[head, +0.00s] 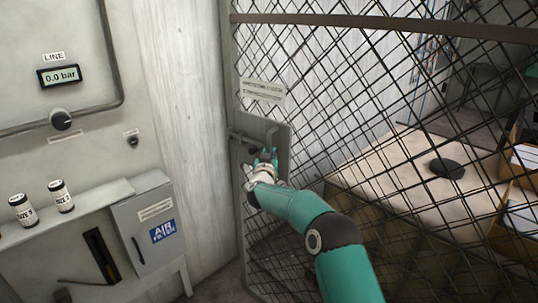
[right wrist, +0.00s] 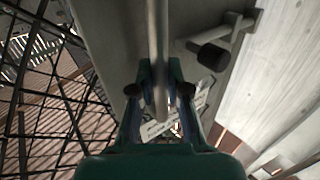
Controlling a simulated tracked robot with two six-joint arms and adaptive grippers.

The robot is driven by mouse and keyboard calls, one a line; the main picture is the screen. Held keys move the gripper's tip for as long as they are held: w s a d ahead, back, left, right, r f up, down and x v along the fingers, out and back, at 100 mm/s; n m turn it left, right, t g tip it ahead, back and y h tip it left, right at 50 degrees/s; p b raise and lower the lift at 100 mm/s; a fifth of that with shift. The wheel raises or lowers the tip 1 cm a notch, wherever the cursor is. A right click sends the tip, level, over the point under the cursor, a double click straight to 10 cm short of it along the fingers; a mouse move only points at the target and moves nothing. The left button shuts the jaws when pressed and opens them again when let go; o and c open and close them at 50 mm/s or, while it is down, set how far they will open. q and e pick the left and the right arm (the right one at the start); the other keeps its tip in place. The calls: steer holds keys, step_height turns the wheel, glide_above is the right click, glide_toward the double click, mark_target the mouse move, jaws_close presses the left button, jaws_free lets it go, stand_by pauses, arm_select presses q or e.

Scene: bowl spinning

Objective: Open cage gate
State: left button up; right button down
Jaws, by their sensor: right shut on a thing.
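The cage gate (head: 330,80) is a dark wire mesh in a grey frame, and its left edge stands close to the pale wall. My right gripper (head: 265,157) is at this plate. In the right wrist view its fingers (right wrist: 161,82) are shut on a grey upright handle bar (right wrist: 157,28), one on each side. A bolt with a black knob (right wrist: 213,56) lies beside the handle, apart from the fingers. My left gripper is not in view.
Left of the gate are a grey air filter box (head: 147,222), two small canisters (head: 60,196) on a ledge, and a pressure display (head: 59,76). Behind the mesh is a pale surface with a black round object (head: 446,168) and boxes (head: 520,205) at right.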

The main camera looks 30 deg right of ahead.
steer(key=shift+w+a+f, duration=0.1)
steer(key=shift+w+a, duration=0.1)
steer(key=shift+a, duration=0.2)
steer(key=c, duration=1.3)
jaws_free()
steer(key=shift+c, duration=0.2)
steer(key=shift+o, duration=1)
steer(key=shift+w+f, duration=0.15)
steer(key=shift+w, duration=0.1)
steer(key=shift+s+d, duration=0.2)
steer(key=shift+s, duration=0.05)
steer(key=v, duration=1.2)
steer(key=shift+d, duration=0.1)
